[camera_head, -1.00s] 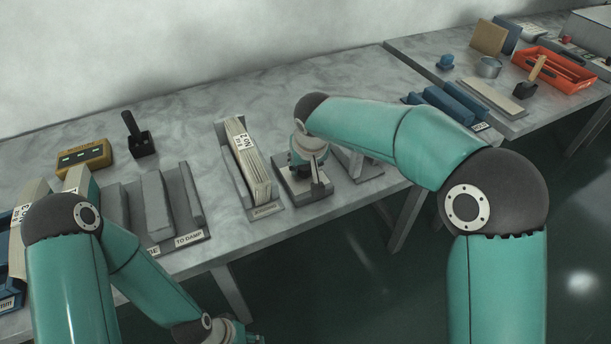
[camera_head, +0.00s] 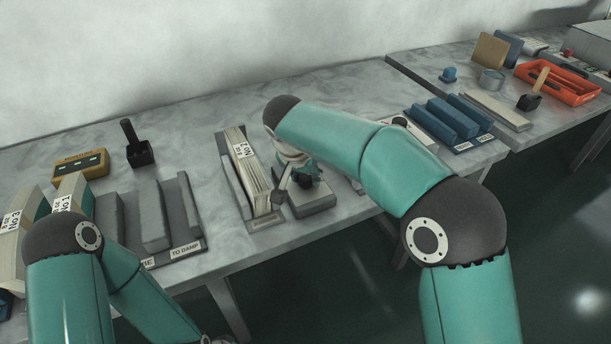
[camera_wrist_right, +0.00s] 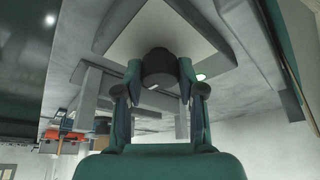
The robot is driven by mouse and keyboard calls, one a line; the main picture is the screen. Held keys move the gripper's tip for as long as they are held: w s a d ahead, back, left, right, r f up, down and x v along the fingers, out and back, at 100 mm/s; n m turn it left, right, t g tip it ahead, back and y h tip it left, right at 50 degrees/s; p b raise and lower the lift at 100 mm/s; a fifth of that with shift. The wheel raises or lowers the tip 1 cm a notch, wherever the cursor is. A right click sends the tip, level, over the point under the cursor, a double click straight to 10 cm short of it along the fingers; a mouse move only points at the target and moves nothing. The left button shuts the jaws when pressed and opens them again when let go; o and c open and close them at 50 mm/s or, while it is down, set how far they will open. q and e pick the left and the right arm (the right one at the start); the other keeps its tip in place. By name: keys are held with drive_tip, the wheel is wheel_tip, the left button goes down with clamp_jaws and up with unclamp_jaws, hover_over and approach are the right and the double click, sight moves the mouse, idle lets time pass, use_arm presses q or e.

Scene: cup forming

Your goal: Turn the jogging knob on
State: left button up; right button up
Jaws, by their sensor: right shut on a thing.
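The knob (camera_wrist_right: 158,68) is a short dark cylinder in the right wrist view. It stands out from a pale flat base, which shows in the head view as a grey block (camera_head: 317,203) near the table's front edge. My right gripper (camera_wrist_right: 159,90) has its two fingers on either side of the knob, shut on it. In the head view this gripper (camera_head: 303,178) is small and partly hidden by my forearm, just above the block. The knob's markings cannot be made out.
A holder with upright pale boards (camera_head: 247,172) stands close left of the block. Grey slabs (camera_head: 153,216), a yellow box (camera_head: 81,164) and a black handled object (camera_head: 137,150) are farther left. Blue blocks (camera_head: 445,120) and an orange tray (camera_head: 562,86) are to the right.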

drive_tip(key=o, duration=1.1)
drive_tip(key=shift+o, duration=0.2)
drive_tip(key=shift+r, duration=0.15)
drive_tip(key=v, duration=1.1)
drive_tip(key=shift+r, duration=0.35)
drive_tip(key=shift+s, duration=0.1)
